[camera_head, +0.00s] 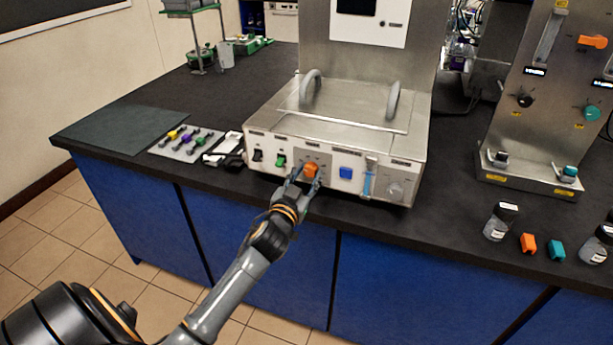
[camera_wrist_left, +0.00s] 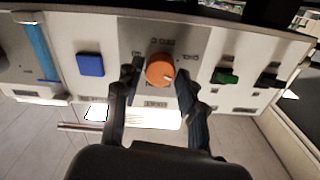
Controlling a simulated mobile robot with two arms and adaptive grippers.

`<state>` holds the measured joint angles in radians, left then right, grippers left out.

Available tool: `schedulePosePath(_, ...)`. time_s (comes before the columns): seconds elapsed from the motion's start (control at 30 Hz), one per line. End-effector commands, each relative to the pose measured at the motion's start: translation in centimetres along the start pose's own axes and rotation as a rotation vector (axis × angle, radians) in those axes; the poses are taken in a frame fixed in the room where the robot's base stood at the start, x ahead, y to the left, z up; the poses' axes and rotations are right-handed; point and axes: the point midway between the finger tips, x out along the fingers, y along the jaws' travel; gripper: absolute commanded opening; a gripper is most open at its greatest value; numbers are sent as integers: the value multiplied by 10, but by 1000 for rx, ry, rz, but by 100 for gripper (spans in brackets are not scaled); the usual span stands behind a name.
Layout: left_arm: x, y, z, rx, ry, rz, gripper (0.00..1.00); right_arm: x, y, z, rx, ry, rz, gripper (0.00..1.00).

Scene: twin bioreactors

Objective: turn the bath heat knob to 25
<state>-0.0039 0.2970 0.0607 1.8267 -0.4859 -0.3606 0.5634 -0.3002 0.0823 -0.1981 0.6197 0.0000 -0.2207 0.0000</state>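The orange heat knob (camera_head: 311,169) sits on the front panel of the metal bath unit (camera_head: 340,150). In the left wrist view the knob (camera_wrist_left: 160,70) faces the camera, with a small pale mark at its lower right; the scale print around it is too blurred to read. My left gripper (camera_head: 301,181) is at the panel, one finger on each side of the knob. In the left wrist view the fingers of the left gripper (camera_wrist_left: 159,76) stand slightly apart from the knob's sides, so it looks open around it. My right gripper is not in view.
A blue button (camera_head: 346,173), a green switch (camera_head: 281,160) and a black switch (camera_head: 258,155) flank the knob. Glass jars (camera_head: 499,222) and small orange and teal blocks (camera_head: 528,243) stand at right. A tool mat (camera_head: 187,143) lies left. The front counter edge is close below.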

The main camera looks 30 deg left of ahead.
Motion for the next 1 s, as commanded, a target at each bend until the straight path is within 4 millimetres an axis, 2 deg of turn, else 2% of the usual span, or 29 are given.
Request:
schedulePosePath(0.03,0,0,0,0,0,0,23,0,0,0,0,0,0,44)
schedulePosePath(0.13,0,0,0,0,0,0,3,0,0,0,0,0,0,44)
schedulePosePath(0.17,0,0,0,0,0,0,2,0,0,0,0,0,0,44)
schedulePosePath(0.57,0,0,-1,84,0,0,2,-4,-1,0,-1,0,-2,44)
schedulePosePath(1.0,0,0,-1,431,0,0,2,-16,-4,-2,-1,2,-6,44)
